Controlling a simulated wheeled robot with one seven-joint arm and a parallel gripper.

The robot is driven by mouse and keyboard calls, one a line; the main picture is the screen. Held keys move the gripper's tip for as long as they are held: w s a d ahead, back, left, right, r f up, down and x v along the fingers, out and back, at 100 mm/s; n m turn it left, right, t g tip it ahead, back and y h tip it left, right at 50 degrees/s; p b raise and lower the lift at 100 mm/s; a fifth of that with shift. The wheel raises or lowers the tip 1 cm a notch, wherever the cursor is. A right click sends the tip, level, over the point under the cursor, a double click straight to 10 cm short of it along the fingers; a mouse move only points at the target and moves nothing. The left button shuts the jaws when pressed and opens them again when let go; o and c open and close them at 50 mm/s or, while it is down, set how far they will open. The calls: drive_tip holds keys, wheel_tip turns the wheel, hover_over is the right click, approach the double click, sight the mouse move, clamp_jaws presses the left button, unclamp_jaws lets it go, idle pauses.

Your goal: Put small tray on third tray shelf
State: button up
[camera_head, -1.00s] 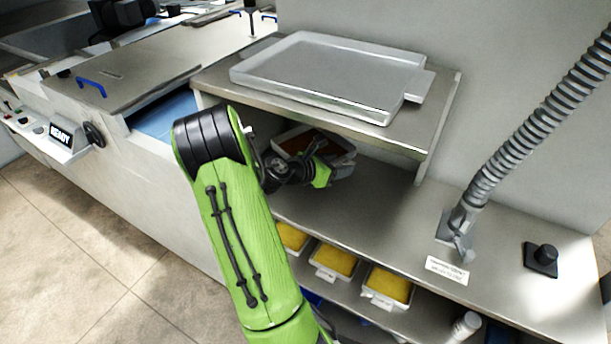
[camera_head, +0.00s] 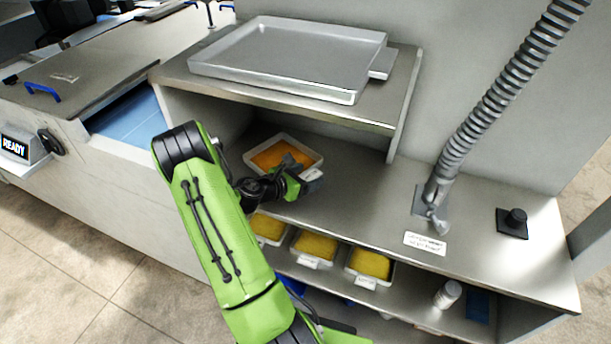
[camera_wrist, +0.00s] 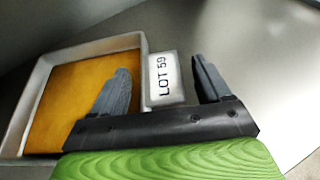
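A small white tray (camera_head: 254,147) with an orange filling is on the counter level, partly under the raised shelf. It also shows in the wrist view (camera_wrist: 36,88), with a grey handle tab (camera_wrist: 164,78) marked "LOT 59" on its side. My gripper (camera_head: 308,180) is at this tab. In the wrist view my gripper (camera_wrist: 162,86) is open, its two fingers apart on either side of the tab. The left finger overlaps the tray's edge and filling; the right has a visible gap to the tab. I cannot tell finger height exactly.
A large grey tray (camera_head: 290,57) rests on the raised shelf (camera_head: 240,92). Several yellow-filled trays (camera_head: 316,247) sit on a lower shelf. A ribbed hose (camera_head: 480,115) and a black knob (camera_head: 514,221) stand at the right. The counter (camera_head: 385,205) between is clear.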

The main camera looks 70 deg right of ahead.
drive_tip(key=v, duration=1.2)
drive_tip(key=shift+f, duration=0.1)
drive_tip(key=shift+w+a, duration=0.1)
drive_tip(key=shift+w, duration=0.1)
drive_tip(key=w+a+r+m+t+y, duration=0.3)
drive_tip(key=a+r+m+t, duration=0.15)
drive_tip(key=a, duration=0.45)
drive_tip(key=w+a+r+m+t+y, duration=0.3)
drive_tip(key=w+a+m, duration=0.15)
drive_tip(key=a, duration=0.45)
drive_tip(key=s+a+r+m+t+y, duration=0.2)
drive_tip(key=s+a+r+y, duration=0.15)
drive_tip(key=a, duration=0.55)
drive_tip(key=s+a+r+m+t+y, duration=0.15)
drive_tip(key=s+a+r, duration=0.25)
drive_tip(key=a, duration=0.5)
drive_tip(key=shift+t+y, duration=0.4)
wheel_tip(320, 180, down, 5)
drive_tip(key=b, duration=0.5)
drive_tip(key=shift+w+d, duration=0.1)
drive_tip(key=shift+w, duration=0.1)
